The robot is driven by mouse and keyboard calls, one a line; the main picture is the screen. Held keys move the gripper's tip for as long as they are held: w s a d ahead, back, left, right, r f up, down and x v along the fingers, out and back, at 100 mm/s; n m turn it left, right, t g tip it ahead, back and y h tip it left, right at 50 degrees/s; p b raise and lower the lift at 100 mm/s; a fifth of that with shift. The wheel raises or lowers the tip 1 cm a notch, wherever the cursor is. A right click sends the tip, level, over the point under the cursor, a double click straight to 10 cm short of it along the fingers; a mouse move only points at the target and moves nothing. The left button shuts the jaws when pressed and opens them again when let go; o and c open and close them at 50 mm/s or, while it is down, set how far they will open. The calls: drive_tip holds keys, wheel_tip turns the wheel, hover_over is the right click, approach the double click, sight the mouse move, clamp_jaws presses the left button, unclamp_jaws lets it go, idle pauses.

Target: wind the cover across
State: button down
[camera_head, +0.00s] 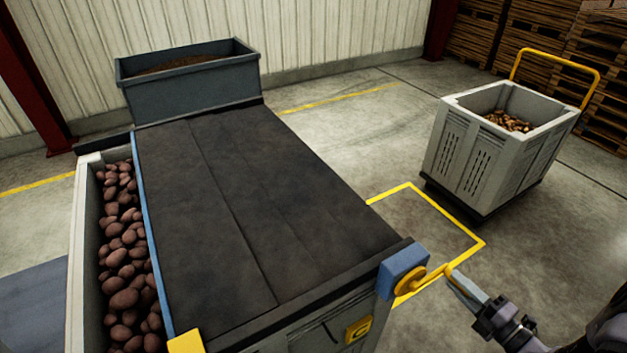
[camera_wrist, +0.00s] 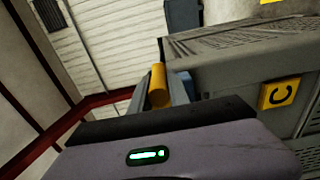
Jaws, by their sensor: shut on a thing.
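The dark cover (camera_head: 240,195) lies over most of the long box, with a blue bar (camera_head: 151,235) along its left edge. Left of that bar a strip of reddish potatoes (camera_head: 122,256) lies uncovered. A blue housing (camera_head: 402,262) at the box's near right corner carries a yellow crank (camera_head: 408,286). My gripper (camera_head: 458,279) is at the outer end of the crank. In the wrist view my gripper (camera_wrist: 160,88) is shut on the yellow crank handle (camera_wrist: 158,82), with a finger on either side of it.
A grey bin of soil-like fill (camera_head: 188,87) stands behind the box. A pale crate (camera_head: 480,160) with a yellow push bar (camera_head: 560,60) stands at right. Stacked pallets (camera_head: 535,35) are at the back right. Floor between box and crate is clear, with yellow lines.

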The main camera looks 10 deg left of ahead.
drive_tip(key=shift+f, duration=0.1)
drive_tip(key=s+a+r+p, duration=0.6)
drive_tip(key=a+r+p, duration=0.2)
drive_tip(key=r+p, duration=0.2)
drive_tip(key=shift+s, duration=0.15)
idle(0.4)
